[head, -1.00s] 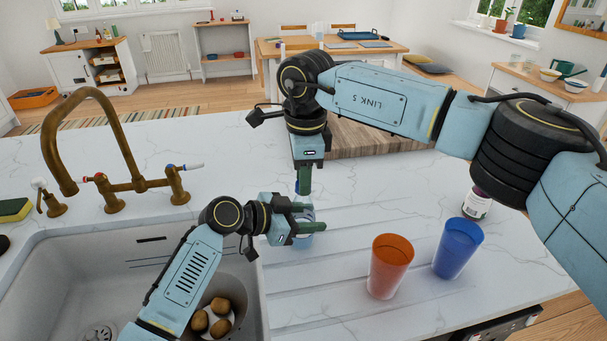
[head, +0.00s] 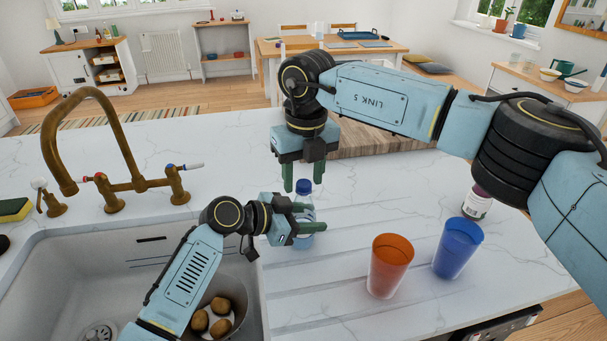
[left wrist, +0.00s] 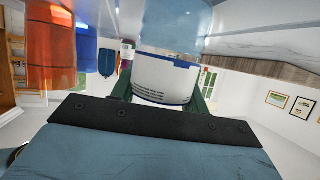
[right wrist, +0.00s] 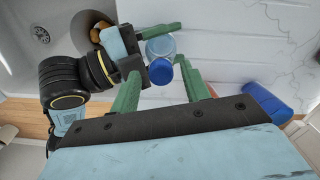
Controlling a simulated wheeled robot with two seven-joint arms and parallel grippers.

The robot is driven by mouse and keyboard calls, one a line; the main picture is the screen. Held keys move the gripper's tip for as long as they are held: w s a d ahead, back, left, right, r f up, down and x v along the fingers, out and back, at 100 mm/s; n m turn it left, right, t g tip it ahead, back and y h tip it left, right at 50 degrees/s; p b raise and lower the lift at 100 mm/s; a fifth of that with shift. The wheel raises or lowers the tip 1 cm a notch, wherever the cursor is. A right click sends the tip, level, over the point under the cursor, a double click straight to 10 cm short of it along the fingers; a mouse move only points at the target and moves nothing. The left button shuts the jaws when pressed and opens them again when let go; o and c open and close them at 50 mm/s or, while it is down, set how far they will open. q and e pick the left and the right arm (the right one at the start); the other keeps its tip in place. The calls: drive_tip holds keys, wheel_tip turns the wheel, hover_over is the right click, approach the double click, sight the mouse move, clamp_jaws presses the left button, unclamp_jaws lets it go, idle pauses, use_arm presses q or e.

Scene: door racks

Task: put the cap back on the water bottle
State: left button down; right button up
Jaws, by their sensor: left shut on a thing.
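The clear water bottle (head: 306,216) stands upright on the marble worktop. My left gripper (head: 312,218) is shut around its body, and the left wrist view shows its white label (left wrist: 165,78) between the fingers. The blue cap (head: 305,186) sits at the top of the bottle; in the right wrist view the cap (right wrist: 161,71) also shows over the bottle's end. Whether it is screwed tight cannot be seen. My right gripper (head: 303,181) points down just above, open, with a finger on each side of the cap and apart from it.
An orange cup (head: 390,266) and a blue cup (head: 457,248) stand right of the bottle. A sink (head: 110,262) holding a bowl of several potatoes (head: 220,307) lies left, with a brass tap (head: 125,185). A wooden board (head: 375,140) lies behind.

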drive_tip(key=shift+r, duration=0.1)
wheel_tip(320, 180, up, 4)
drive_tip(key=shift+s+d+r, duration=0.1)
drive_tip(key=shift+r, duration=0.05)
idle(0.5)
drive_tip(key=shift+c, duration=0.3)
drive_tip(key=n, duration=0.1)
drive_tip(key=r+n, duration=0.1)
drive_tip(key=n, duration=0.3)
drive_tip(key=shift+r, duration=0.4)
drive_tip(key=n, duration=0.2)
drive_tip(key=r+n, duration=0.1)
drive_tip(key=n, duration=0.2)
drive_tip(key=shift+r+n, duration=0.35)
drive_tip(key=shift+n, duration=0.05)
drive_tip(key=shift+f, duration=0.1)
drive_tip(key=shift+f, duration=3.9)
drive_tip(key=shift+c, duration=0.3)
